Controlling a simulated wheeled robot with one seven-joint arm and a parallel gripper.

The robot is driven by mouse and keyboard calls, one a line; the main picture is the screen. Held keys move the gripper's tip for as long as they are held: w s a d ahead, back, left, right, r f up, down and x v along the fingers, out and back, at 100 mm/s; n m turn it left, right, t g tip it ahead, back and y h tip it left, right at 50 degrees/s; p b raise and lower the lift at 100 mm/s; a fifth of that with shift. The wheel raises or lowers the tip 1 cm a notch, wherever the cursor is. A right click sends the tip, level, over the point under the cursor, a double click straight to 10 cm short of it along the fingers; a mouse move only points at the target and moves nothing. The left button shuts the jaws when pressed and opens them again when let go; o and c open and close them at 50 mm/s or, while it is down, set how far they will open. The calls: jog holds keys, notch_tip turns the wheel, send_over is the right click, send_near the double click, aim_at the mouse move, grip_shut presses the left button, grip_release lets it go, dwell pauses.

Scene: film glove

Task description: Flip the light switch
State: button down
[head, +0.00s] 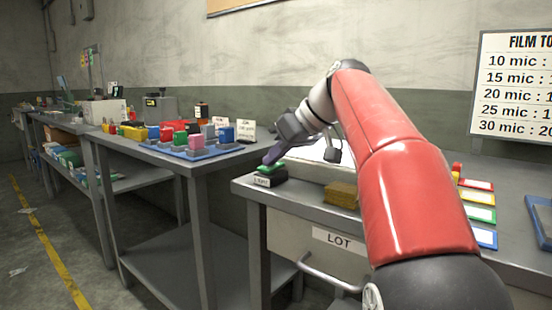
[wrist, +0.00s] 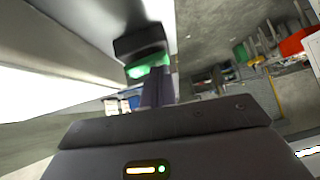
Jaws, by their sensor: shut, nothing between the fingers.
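The light switch (head: 270,170) is a green rocker on a small black box with a white label, at the near-left corner of the grey desk. In the wrist view the green switch (wrist: 148,66) looks bright on its black housing, just past my fingertips. My gripper (head: 268,160) is shut and empty, its dark purple fingers slanting down to the switch from the upper right. In the wrist view the gripper (wrist: 157,82) overlaps the lower right edge of the green part. I cannot tell whether the tips press on it or only hover.
A yellow-brown block (head: 342,194) lies right of the switch on the desk, with colour-edged cards (head: 478,213) farther right. A drawer marked LOT (head: 338,238) is below. On the left bench, a blue tray (head: 205,153) holds coloured blocks. A gap separates bench and desk.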

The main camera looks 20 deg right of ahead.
jog(key=shift+a+f+p, duration=0.1)
jog(key=shift+p, duration=0.35)
jog(key=shift+w+d+p, duration=0.45)
jog(key=shift+d+p, duration=0.2)
jog(key=shift+d, duration=0.1)
